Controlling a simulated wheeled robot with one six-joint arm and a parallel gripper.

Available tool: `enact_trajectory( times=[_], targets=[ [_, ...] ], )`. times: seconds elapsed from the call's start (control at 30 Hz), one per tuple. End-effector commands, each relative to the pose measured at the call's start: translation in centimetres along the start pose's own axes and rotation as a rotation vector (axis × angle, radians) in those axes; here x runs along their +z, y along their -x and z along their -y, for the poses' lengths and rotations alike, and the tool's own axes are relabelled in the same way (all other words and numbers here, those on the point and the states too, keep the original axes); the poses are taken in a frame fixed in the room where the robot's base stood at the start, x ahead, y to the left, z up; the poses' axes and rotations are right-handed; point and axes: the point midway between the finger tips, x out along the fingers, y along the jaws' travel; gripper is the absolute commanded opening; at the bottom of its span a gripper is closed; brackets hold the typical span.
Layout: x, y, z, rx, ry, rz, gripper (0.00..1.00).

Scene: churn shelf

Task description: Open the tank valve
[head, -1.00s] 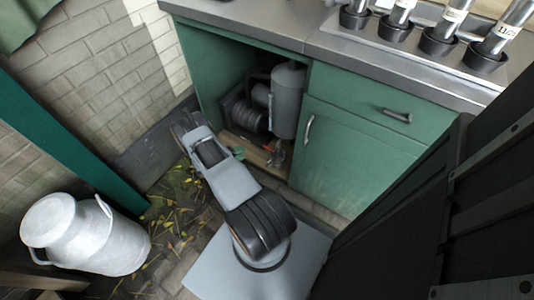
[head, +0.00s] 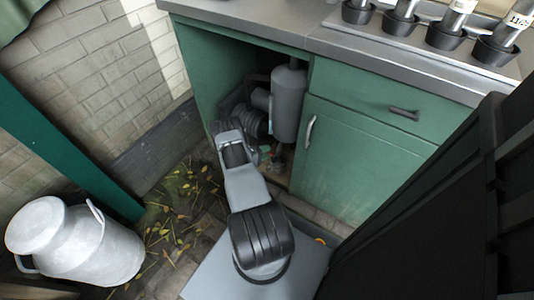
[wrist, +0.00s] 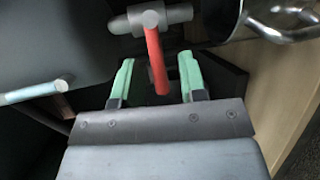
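In the wrist view a red valve lever (wrist: 156,62) hangs down from a grey metal valve body (wrist: 150,18). My gripper (wrist: 155,77) is open, with its two green fingers on either side of the lever's lower part, which shows in the gap. I cannot tell whether a finger touches it. In the head view the grey tank (head: 288,104) stands inside the open green cabinet.
A closed cabinet door (head: 345,150) and a drawer (head: 385,100) are right of the opening. A white milk churn (head: 75,240) stands on the floor at left. A wooden panel (wrist: 290,85) borders the right of the wrist view.

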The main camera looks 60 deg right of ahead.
Motion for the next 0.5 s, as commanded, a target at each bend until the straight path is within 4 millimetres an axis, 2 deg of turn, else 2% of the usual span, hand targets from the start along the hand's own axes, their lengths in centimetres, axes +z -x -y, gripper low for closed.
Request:
enact_trajectory(
  times=[0.2, 0.47, 0.5],
  targets=[
    [0.03, -0.96, -0.01, 0.0, 0.001, 0.001, 0.39],
    [0.02, -0.99, -0.03, 0.0, 0.001, 0.0, 0.39],
    [0.02, -0.98, -0.03, 0.0, 0.001, 0.0, 0.36]
  ],
)
